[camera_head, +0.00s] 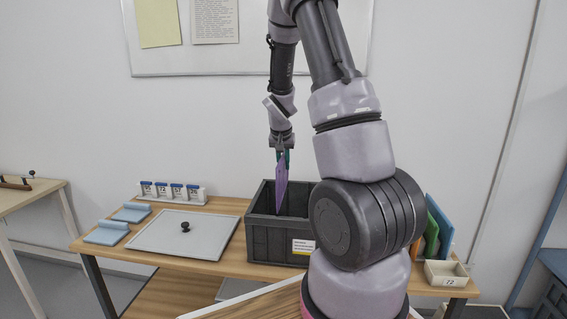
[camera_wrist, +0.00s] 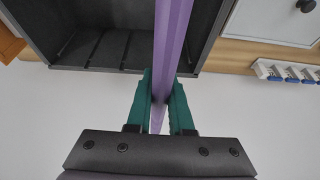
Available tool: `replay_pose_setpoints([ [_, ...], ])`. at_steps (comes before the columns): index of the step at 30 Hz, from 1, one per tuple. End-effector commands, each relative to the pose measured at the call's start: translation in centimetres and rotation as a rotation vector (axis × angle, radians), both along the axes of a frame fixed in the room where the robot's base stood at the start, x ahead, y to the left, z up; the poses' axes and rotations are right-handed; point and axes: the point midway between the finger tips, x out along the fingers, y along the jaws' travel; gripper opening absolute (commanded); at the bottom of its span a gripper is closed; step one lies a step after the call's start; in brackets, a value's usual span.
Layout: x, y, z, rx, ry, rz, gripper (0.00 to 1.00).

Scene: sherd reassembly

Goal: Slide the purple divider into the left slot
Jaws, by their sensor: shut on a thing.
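The purple divider (camera_head: 281,183) hangs upright, edge-on, from my gripper (camera_head: 282,153) over the dark grey crate (camera_head: 270,240). Its lower end is at or below the level of the crate's rim in the head view. In the wrist view the divider (camera_wrist: 172,40) runs between the two green fingers of my gripper (camera_wrist: 160,100), which are shut on it. The crate's inside (camera_wrist: 100,45) shows dark ribs or slots on one wall in the wrist view. My arm hides the crate's right part in the head view. I cannot tell whether the divider touches a slot.
A grey lid (camera_head: 170,235) with a black knob lies left of the crate. Coloured panels (camera_head: 438,228) and a small box labelled 72 (camera_head: 447,273) are at the right.

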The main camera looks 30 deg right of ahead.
Motion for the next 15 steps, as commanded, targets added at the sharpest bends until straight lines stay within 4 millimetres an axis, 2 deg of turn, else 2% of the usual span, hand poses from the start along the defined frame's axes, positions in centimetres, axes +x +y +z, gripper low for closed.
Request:
replay_pose_setpoints([
  [15,0.0,0.0,-1.9,0.000,0.001,-0.001,0.00],
])
